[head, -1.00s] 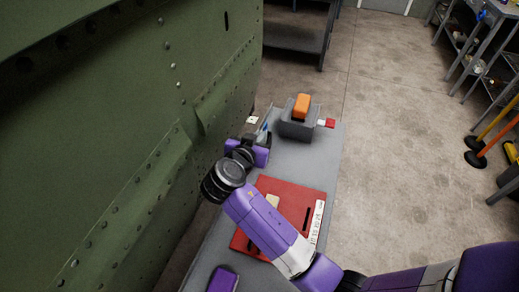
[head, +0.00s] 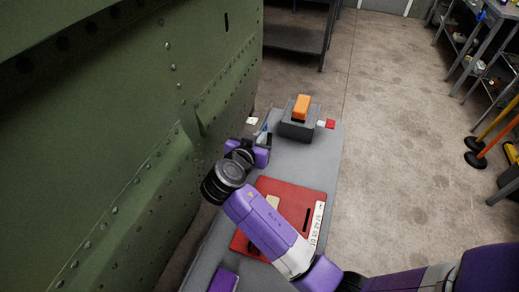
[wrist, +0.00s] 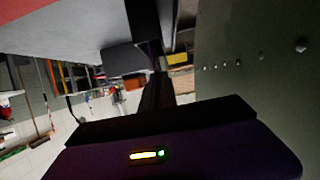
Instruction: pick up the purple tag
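A flat purple piece (head: 224,281) lies at the bottom edge of the head view, over the near left part of the grey bench. It may be the purple tag, but it is cut off by the frame and I cannot be sure. My gripper (head: 260,138) is over the left edge of the bench, beyond the red panel and well away from that piece. Its dark fingers look apart, and I see nothing held between them. In the wrist view the fingers (wrist: 166,28) stand with a gap between them; no tag shows there.
The grey bench (head: 300,158) carries a red panel (head: 290,190) partly under my arm. A grey block with an orange top (head: 301,107) and a small red-and-white piece (head: 329,124) stand at its far end. The riveted green fuselage (head: 90,130) rises close on the left. Open floor lies right.

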